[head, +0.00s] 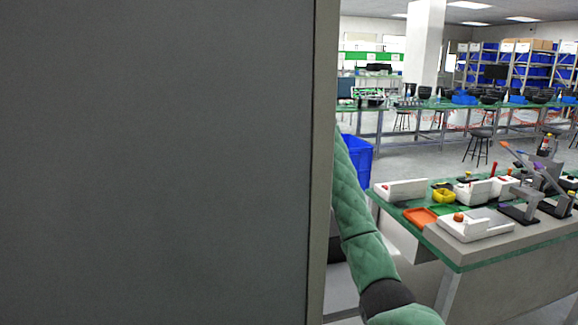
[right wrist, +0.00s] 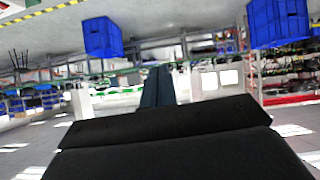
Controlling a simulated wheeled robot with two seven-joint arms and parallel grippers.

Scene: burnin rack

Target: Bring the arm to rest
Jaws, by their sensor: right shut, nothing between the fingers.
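My right gripper (right wrist: 160,75) shows in the right wrist view as two dark fingers side by side beyond a black housing. The fingers are shut with nothing between them, and no object touches them. In the head view my green padded right arm (head: 360,225) runs up from the bottom edge and passes behind a large grey panel (head: 160,160). Its hand is hidden there. My left arm and left gripper are not seen.
The grey panel fills the left half of the head view, close by. A blue bin (head: 357,158) stands behind the arm. Open floor lies beyond.

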